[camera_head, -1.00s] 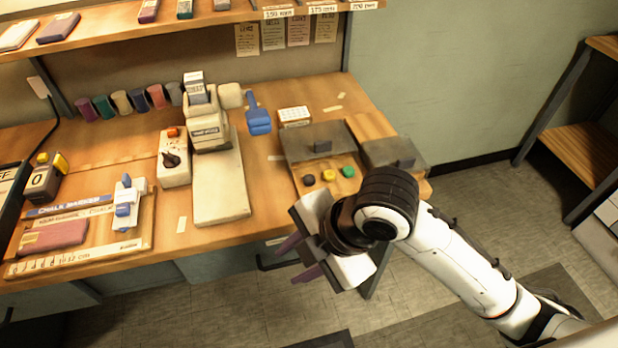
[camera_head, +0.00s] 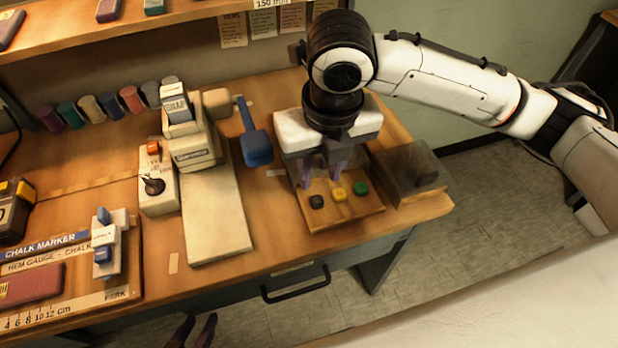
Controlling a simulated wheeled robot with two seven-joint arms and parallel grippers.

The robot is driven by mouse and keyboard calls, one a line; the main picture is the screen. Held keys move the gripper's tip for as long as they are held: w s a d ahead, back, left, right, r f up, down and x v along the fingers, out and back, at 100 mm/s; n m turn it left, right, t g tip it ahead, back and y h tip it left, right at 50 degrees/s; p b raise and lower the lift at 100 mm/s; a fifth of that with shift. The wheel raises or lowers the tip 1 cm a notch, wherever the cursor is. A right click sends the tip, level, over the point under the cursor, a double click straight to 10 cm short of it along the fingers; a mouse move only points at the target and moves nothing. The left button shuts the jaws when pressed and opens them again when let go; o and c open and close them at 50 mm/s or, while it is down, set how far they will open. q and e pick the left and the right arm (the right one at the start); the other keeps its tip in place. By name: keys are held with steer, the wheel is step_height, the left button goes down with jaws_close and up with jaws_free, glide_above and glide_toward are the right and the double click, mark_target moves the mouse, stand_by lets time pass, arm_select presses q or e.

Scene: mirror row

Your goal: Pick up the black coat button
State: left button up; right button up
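The black coat button (camera_head: 317,201) is a small dark piece at the left of a row in a wooden tray (camera_head: 345,217). A yellow button (camera_head: 339,194) and a green button (camera_head: 361,187) lie to its right. My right gripper (camera_head: 323,174) points down over the tray, just behind the row. Its two purple fingers are apart with nothing visible between them. The black button is uncovered, in front of the left finger. My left gripper (camera_head: 194,330) shows only as two dark fingertips at the bottom edge, apart and empty, in front of the bench.
A grey-lidded box (camera_head: 408,172) stands right of the tray. A blue-handled tool (camera_head: 255,145) and a cream machine (camera_head: 218,215) stand to the left. A shelf (camera_head: 130,32) runs above the back. A drawer handle (camera_head: 296,287) juts from the bench front.

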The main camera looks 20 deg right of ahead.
glide_above(317, 200)
steer(key=s, duration=0.2)
steer(key=f, duration=0.4)
steer(key=shift+w+f, duration=0.45)
steer(key=shift+f, duration=0.7)
steer(key=shift+w+f, duration=0.2)
steer(key=shift+f, duration=0.65)
steer(key=shift+w+f, duration=0.2)
steer(key=shift+f, duration=0.7)
jaws_close()
